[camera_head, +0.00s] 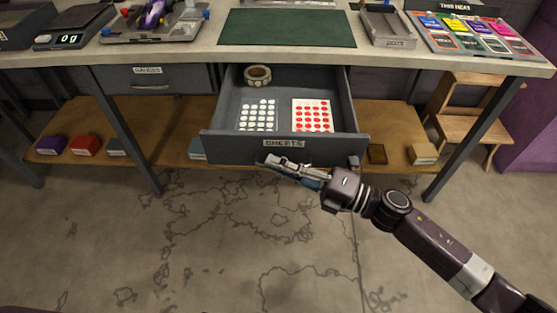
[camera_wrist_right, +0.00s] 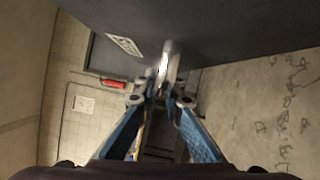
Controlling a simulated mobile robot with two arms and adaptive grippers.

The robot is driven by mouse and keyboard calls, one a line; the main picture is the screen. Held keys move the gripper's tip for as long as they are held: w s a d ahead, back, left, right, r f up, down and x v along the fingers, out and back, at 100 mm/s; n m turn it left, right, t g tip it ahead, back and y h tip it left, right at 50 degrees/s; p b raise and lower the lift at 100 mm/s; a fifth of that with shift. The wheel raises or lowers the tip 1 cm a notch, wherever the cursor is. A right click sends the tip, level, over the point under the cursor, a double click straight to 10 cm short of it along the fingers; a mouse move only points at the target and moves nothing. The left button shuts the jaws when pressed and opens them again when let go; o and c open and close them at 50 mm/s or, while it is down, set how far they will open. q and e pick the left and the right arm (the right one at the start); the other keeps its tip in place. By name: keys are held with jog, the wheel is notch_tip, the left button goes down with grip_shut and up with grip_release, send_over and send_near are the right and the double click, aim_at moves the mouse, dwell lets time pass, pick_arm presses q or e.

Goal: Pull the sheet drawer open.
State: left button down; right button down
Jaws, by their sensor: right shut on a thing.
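The sheet drawer (camera_head: 222,146), labelled "SHEETS", stands pulled out from under the workbench in the head view. Inside lie a sheet of white dots (camera_head: 258,115), a sheet of red dots (camera_head: 312,115) and a roll of tape (camera_head: 257,75). My right gripper (camera_head: 275,162) is at the drawer front, just below the label, shut on the drawer handle. In the right wrist view the blue fingers (camera_wrist_right: 166,98) close around the pale metal handle (camera_wrist_right: 167,60), with the drawer's label above left. The handle is mostly hidden by the gripper in the head view. My left gripper is not in view.
A second drawer (camera_head: 152,81), labelled "GAUGES", is shut to the left. The lower shelf (camera_head: 185,148) holds several small boxes, and table legs stand on both sides. A green mat (camera_head: 287,28) lies on the bench top. The floor in front is clear.

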jog(key=c, duration=2)
grip_release()
jog(key=shift+c, duration=0.2)
jog(key=shift+d, duration=0.1)
jog(key=v, duration=1.2)
jog(key=shift+f, duration=0.1)
